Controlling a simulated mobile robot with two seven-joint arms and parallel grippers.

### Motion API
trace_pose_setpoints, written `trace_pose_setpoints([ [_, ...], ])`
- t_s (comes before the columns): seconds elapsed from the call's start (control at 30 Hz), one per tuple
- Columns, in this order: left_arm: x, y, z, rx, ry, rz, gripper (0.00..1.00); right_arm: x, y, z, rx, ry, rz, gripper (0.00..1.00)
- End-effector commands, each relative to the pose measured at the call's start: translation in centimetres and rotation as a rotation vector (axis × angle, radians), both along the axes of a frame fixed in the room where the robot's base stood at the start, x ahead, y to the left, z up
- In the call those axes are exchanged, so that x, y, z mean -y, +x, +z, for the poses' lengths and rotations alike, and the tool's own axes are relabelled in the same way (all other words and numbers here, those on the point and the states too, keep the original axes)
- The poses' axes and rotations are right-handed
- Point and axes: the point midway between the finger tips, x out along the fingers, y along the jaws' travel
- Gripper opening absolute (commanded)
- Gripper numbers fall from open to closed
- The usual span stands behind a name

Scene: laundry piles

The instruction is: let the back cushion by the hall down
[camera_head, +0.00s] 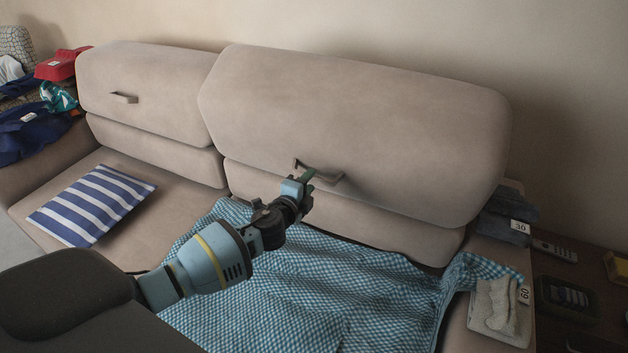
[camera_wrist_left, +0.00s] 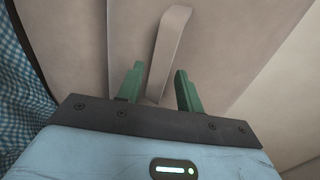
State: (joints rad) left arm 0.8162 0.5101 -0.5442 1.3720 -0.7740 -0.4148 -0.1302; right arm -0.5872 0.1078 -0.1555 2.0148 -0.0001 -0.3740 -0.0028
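Two beige back cushions stand upright on the sofa: the left cushion (camera_head: 145,90) and the larger right cushion (camera_head: 350,120). Each has a strap-like handle on its front; the left handle (camera_head: 124,98) is free. My left gripper (camera_head: 309,176) is at the right cushion's handle (camera_head: 330,178). In the left wrist view, the gripper's green fingers (camera_wrist_left: 158,90) are open, one on each side of the handle (camera_wrist_left: 168,45). A gap shows between the left finger and the handle; the right finger is close to it. My right gripper is out of view. Which cushion is by the hall cannot be told.
A blue checked cloth (camera_head: 290,290) covers the seat below the right cushion. A striped cushion (camera_head: 92,205) lies on the left seat. Folded grey cloths (camera_head: 497,303) lie on the right armrest, and dark folded cloths (camera_head: 505,222) lie behind. Clothes (camera_head: 35,135) cover the left armrest.

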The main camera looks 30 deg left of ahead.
Motion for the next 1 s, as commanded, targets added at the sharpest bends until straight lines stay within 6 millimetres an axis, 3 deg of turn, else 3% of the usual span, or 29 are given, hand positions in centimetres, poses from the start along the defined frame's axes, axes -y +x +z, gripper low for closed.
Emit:
trace_pose_setpoints([
  [0.3, -0.2, 2.5, -0.6, -0.002, -0.001, 0.001, 0.36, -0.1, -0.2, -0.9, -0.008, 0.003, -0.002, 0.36],
  [0.77, -0.2, 3.2, -0.4, 0.001, -0.002, 0.0, 0.36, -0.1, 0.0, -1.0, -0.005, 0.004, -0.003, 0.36],
  [1.0, -0.2, 3.2, -0.5, 0.0, -0.002, 0.0, 0.06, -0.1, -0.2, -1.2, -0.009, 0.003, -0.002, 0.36],
])
